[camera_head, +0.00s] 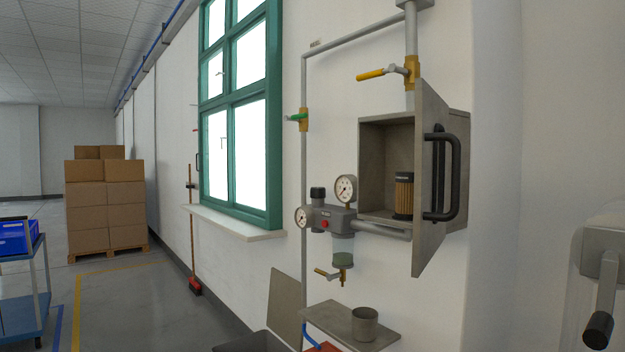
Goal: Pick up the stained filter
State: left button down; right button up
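A brown pleated filter cartridge (404,194) with a dark top cap stands upright inside an open grey metal cabinet (380,125) on the wall. It stands on the cabinet floor, close to the open door. I cannot clearly make out stains on it at this size. Part of its right side is close to or behind the door edge. Neither of my grippers shows in this view.
The cabinet door (430,180) stands open toward me, with a black handle (455,178). A pale body with a dark-tipped lever (602,300) stands at right.

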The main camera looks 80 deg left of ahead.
aim_at(404, 181)
jog(key=u, duration=1.75)
jog(key=i, duration=0.5)
jog(key=u, duration=2.05)
jog(key=i, duration=2.45)
jog(key=z, duration=1.05)
